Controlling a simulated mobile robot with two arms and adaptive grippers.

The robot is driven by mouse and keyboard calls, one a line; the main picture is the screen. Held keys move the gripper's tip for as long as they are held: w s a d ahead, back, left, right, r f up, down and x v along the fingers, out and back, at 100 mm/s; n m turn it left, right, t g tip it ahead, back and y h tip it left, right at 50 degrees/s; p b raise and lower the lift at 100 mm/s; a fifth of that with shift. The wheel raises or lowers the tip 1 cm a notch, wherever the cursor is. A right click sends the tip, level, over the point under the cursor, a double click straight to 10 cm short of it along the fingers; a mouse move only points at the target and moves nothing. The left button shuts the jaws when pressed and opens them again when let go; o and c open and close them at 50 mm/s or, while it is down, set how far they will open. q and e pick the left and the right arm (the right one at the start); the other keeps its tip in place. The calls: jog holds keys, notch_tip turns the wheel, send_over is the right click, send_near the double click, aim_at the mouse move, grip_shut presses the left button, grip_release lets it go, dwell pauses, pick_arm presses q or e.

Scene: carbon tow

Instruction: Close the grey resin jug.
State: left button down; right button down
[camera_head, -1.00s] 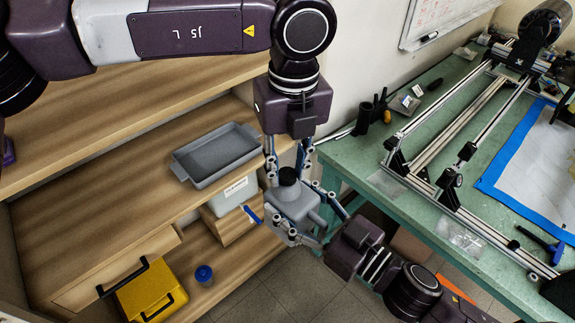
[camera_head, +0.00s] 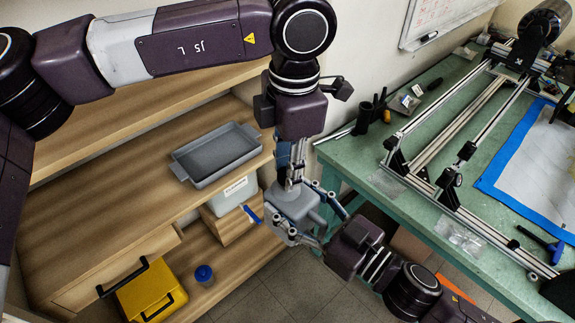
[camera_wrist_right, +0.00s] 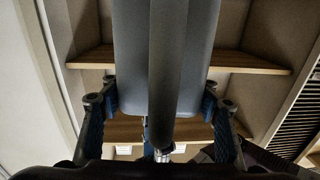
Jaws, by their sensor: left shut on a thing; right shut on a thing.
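The grey resin jug (camera_head: 291,207) is held upright in the air in front of the shelves. My right gripper (camera_head: 303,218) comes from the lower right and is shut on the jug's body. In the right wrist view the jug's grey body (camera_wrist_right: 190,50) fills the middle, with a darker upright bar in front of it, and the right gripper's blue pads (camera_wrist_right: 160,100) press both sides. My left gripper (camera_head: 292,184) points down from above and is shut at the jug's top. The black cap there is hidden behind its fingers, so its seating cannot be seen.
A grey tray (camera_head: 218,174) sits on the wooden shelf left of the jug. Below are a labelled pale container (camera_head: 236,190), a yellow case (camera_head: 148,291) and a blue cup (camera_head: 203,274). The green workbench (camera_head: 352,158) stands close on the right.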

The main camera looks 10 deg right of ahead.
pick_arm(q)
jog(key=m, duration=0.5)
jog(key=shift+w, duration=0.1)
jog(key=m, duration=0.5)
jog(key=shift+a+m, duration=0.1)
jog(key=shift+m, duration=0.2)
jog(key=c, duration=1.5)
grip_release()
jog(key=shift+c, duration=0.2)
jog(key=shift+s+d+r, duration=0.1)
jog(key=shift+r, duration=1.05)
jog(key=shift+s+d+r, duration=0.1)
jog(key=shift+r, duration=1.05)
jog(key=shift+c, duration=0.3)
